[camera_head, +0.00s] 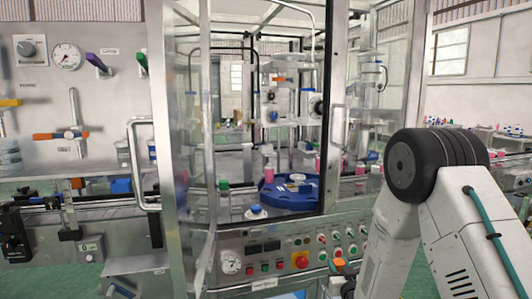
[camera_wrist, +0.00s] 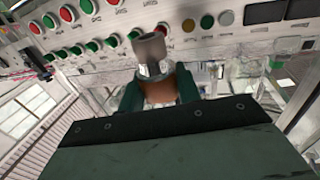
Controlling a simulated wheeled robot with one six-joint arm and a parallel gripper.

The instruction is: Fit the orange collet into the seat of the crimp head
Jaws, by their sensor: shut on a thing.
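My gripper (camera_wrist: 160,94) fills the lower part of the wrist view. Its dark green fingers are shut on the orange collet (camera_wrist: 160,91), whose brownish-orange body shows between them. A pale collar and a grey cylindrical end stick out beyond the fingertips, in front of the control panel. In the head view a small orange piece (camera_head: 338,263) shows low in front of the panel beside my arm; it looks like the held collet. The crimp head (camera_head: 290,82) appears to be the assembly inside the machine's frame, above the blue turntable. Its seat cannot be made out.
The control panel (camera_head: 290,252) with several buttons runs below the machine opening. A glass door (camera_head: 190,140) with a metal handle stands at the opening's left. The blue turntable (camera_head: 272,197) is inside, with bottles around it. Metal posts frame the opening.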

